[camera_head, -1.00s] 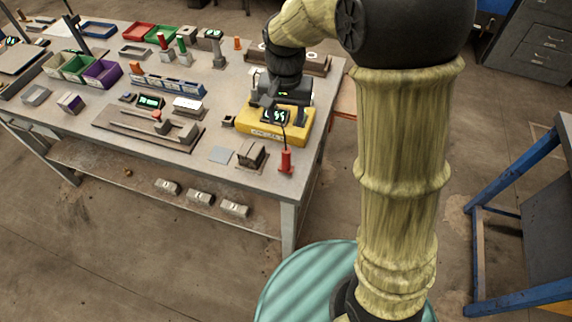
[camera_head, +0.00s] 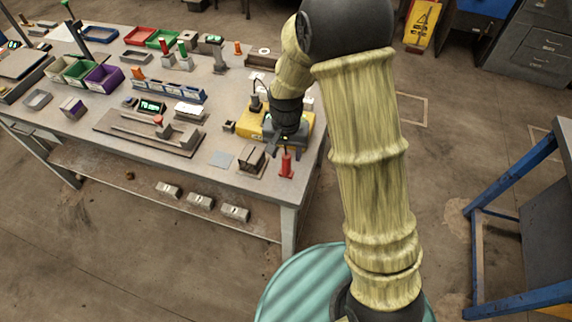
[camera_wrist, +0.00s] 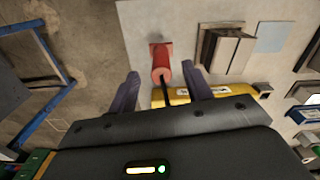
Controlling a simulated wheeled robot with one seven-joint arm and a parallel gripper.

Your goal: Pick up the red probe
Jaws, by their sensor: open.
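The red probe (camera_head: 286,166) stands upright near the front right corner of the workbench. The wrist view shows it from above, as a red cylinder (camera_wrist: 161,66) with a small square foot and a black cable running back from it. My gripper (camera_head: 280,147) is just above and behind the probe in the head view. In the wrist view my gripper (camera_wrist: 160,70) is open, with one dark finger on each side of the probe in the picture and visible gaps between. I cannot tell whether the fingertips are down at its height.
A yellow meter box (camera_head: 255,132) sits under and behind my gripper. A small grey block (camera_head: 252,157) stands left of the probe. The bench's front edge is close to the probe.

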